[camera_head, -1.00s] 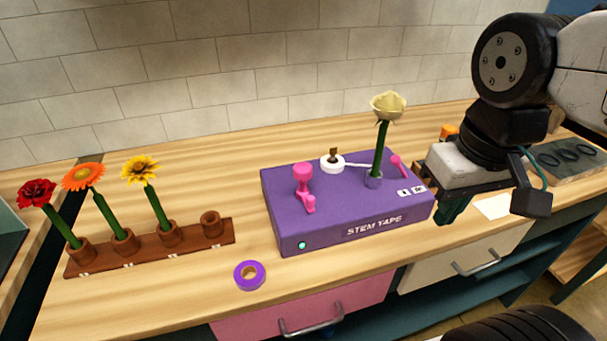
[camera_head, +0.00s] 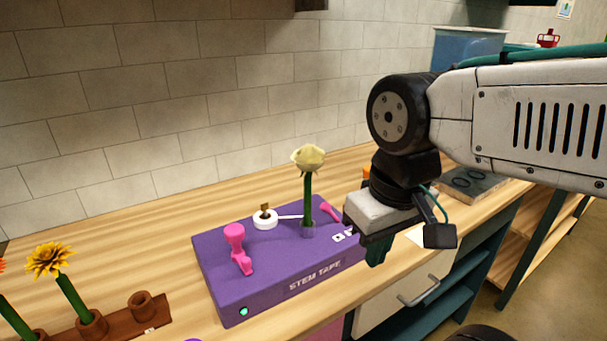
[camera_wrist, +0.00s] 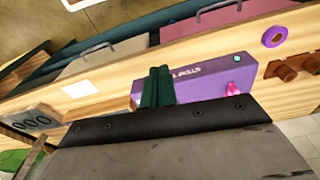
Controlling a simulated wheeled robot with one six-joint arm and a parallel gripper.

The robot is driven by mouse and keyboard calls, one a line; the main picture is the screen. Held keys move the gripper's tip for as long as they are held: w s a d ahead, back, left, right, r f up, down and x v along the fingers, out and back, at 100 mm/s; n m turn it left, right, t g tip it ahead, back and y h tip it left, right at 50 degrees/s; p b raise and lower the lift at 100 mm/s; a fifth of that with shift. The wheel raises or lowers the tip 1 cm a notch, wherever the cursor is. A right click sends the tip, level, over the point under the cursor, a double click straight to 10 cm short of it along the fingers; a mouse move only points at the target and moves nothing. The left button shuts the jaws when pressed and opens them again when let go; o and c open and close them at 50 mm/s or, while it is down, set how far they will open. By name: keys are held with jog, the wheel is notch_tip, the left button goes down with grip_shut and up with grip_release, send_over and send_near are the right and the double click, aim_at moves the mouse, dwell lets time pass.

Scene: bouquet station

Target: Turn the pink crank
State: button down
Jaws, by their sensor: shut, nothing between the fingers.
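The pink crank (camera_head: 238,249) stands on the left part of the purple stem tape box (camera_head: 273,292), its knob upright on a short arm. It also shows in the wrist view (camera_wrist: 234,89). A cream flower (camera_head: 308,187) stands upright in a holder on the box, beside a white tape roll (camera_head: 265,220). A smaller pink lever (camera_head: 330,212) sits behind the flower's right side. My gripper (camera_head: 377,253) is shut and empty at the box's right end, apart from the crank. In the wrist view its teal fingers (camera_wrist: 157,88) are together.
A brown rack (camera_head: 92,326) with a yellow flower (camera_head: 60,276) and an empty cup is at the lower left. A purple tape ring (camera_wrist: 274,37) lies in front of the box. A grey tray (camera_head: 465,186) lies to the right. Drawers with handles are below the counter edge.

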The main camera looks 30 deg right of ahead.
jog(key=c, duration=1.4)
grip_release()
jog(key=shift+a+f, duration=0.1)
jog(key=shift+a, duration=0.1)
jog(key=o, duration=0.4)
jog(key=w+a+n, duration=0.1)
jog(key=w, duration=0.1)
jog(key=w+a+n+g, duration=0.1)
jog(key=w+a, duration=0.1)
jog(key=shift+o, duration=0.2)
notch_tip(320, 180, up, 3)
jog(key=n, duration=2.2)
send_over(234, 229)
jog(key=shift+s+r+g, duration=0.1)
jog(key=shift+r+g, duration=0.1)
jog(key=shift+g, duration=0.1)
jog(key=shift+r+n, duration=0.3)
jog(key=shift+n, duration=1.6)
jog(key=shift+f, duration=0.25)
notch_tip(234, 229, down, 7)
jog(key=shift+f, duration=0.2)
